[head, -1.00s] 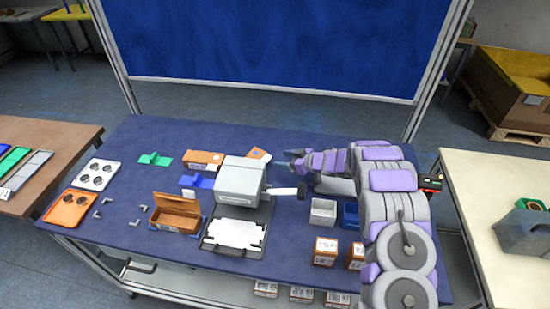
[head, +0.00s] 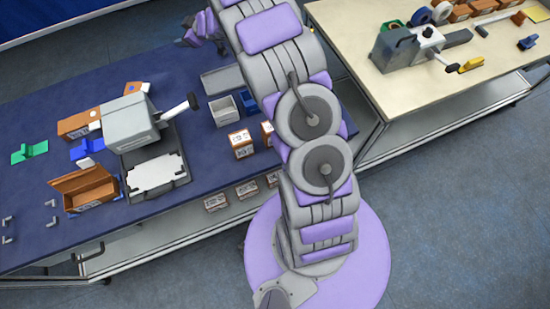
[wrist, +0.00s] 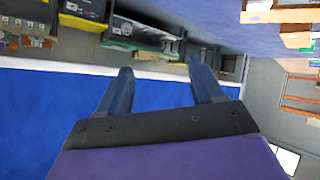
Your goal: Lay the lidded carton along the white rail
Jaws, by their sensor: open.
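A brown carton with its lid raised (head: 86,190) stands at the left part of the blue table in the head view. An orange-brown carton with white labels (head: 76,125) lies behind it, partly hidden by the grey lever machine (head: 130,122). I cannot tell which is the lidded carton. I cannot make out a white rail; a white plate (head: 155,173) lies in front of the machine. My gripper (head: 188,36) is open beyond the machine, towards the table's far side, away from both cartons. In the wrist view its two fingers (wrist: 160,76) are apart with nothing between them.
Grey (head: 226,110) and blue bins stand right of the machine, with small labelled cartons (head: 241,144) in front. A green piece (head: 30,151) and a blue piece (head: 87,148) lie at left. A cream table (head: 420,90) stands at right. The blue table's front left is mostly clear.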

